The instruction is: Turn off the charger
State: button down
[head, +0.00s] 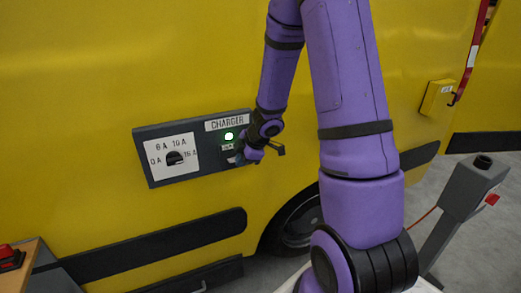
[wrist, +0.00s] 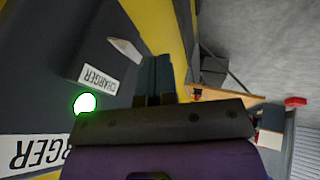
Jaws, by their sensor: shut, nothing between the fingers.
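The charger panel (head: 205,172) is a dark grey plate on the yellow van's side, labelled CHARGER (head: 227,122). Its left part has a white dial plate marked 0 A, 6 A, 10 A and 16 A around a dark knob (head: 175,158); I cannot tell where the knob points. A green lamp (head: 229,136) is lit under the label, and it glows in the wrist view (wrist: 85,103). My gripper (head: 236,158) is shut and empty at the panel's right part, below the lamp. Its fingers (wrist: 155,82) are together beside the panel; contact cannot be told. A pale wedge-shaped part (wrist: 126,50) sticks out near a small CHARGER label.
A black bumper strip (head: 150,248) and a wheel (head: 298,222) lie below the panel. A grey post (head: 465,190) with a red part stands at the right. A yellow box (head: 440,97) hangs on the van. A wooden top with a red item (head: 10,257) is at the lower left.

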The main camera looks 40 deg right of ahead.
jog(key=s+v, duration=0.1)
jog(key=v, duration=0.7)
jog(key=shift+s+a+f, duration=0.15)
jog(key=shift+s+f, duration=0.1)
jog(key=shift+s, duration=0.1)
